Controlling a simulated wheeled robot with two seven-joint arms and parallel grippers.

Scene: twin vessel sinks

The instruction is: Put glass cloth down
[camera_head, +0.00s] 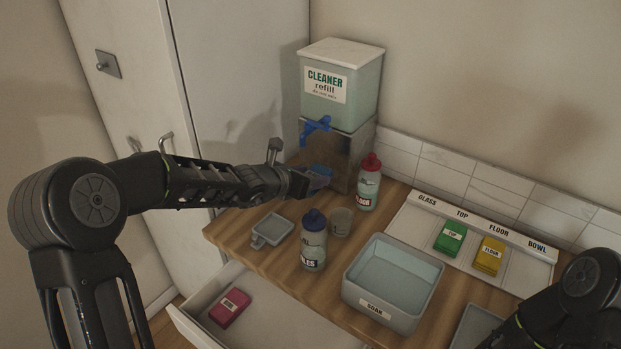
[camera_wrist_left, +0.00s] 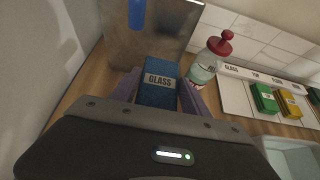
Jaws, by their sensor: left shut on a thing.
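My left gripper (camera_head: 318,177) is shut on the blue glass cloth (camera_wrist_left: 159,82), whose GLASS label faces the left wrist camera. In the head view the cloth is mostly hidden by the gripper. It is held above the counter in front of the cleaner refill dispenser (camera_head: 339,92). The cloth tray (camera_head: 478,226) has places marked GLASS, TOP, FLOOR and BOWL. The green TOP cloth (camera_head: 450,238) and the yellow FLOOR cloth (camera_head: 488,256) lie in it; the GLASS place looks bare. My right arm shows at the lower right, but its gripper is not in view.
A red-capped bottle (camera_head: 369,182) stands between the dispenser and the tray. A blue-capped bottle (camera_head: 313,240), a small cup (camera_head: 341,222), a grey dish (camera_head: 272,231) and the SOAK basin (camera_head: 393,282) stand in front. A pink cloth (camera_head: 230,307) lies in the open drawer (camera_head: 262,316).

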